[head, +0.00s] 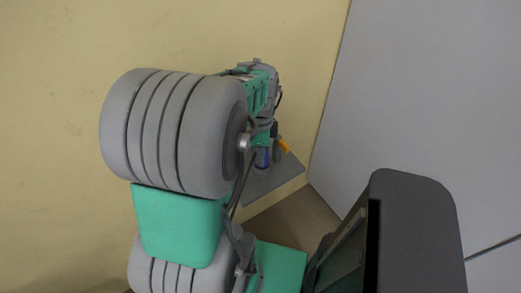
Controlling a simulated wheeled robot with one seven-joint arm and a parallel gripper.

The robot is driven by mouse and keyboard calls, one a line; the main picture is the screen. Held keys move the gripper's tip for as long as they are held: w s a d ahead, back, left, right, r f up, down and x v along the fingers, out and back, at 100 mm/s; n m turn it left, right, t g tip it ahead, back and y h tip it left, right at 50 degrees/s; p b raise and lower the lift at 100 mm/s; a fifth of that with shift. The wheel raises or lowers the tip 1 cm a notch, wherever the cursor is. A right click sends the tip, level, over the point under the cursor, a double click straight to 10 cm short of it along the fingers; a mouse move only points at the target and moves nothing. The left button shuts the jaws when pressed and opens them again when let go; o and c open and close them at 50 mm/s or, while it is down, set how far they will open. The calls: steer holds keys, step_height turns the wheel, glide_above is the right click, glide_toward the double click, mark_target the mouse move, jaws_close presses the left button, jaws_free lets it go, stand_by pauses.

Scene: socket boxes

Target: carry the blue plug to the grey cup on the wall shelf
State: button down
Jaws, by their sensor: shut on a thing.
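My gripper (270,146) is at the end of my arm, over the grey wall shelf (268,183), and is mostly hidden behind my own arm links. A small blue piece, the blue plug (262,158), shows at its fingers, and the gripper is shut on it. I cannot tell whether the plug touches the shelf or anything on it. I cannot make out the grey cup clearly; it may be hidden behind the gripper and arm.
A small orange-yellow piece (284,146) shows just right of the gripper; I cannot tell what it belongs to. The cream wall (50,130) is behind the arm. A large pale grey wall or panel (430,100) stands at the right.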

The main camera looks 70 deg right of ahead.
steer(key=shift+f, duration=0.1)
steer(key=shift+f+b, duration=0.45)
steer(key=shift+f, duration=0.2)
steer(key=c, duration=0.8)
jaws_free()
steer(key=shift+r, duration=0.1)
steer(key=shift+c, duration=0.2)
steer(key=shift+r, duration=0.1)
step_height(320, 180, up, 15)
steer(key=p, duration=0.5)
steer(key=shift+f, duration=0.2)
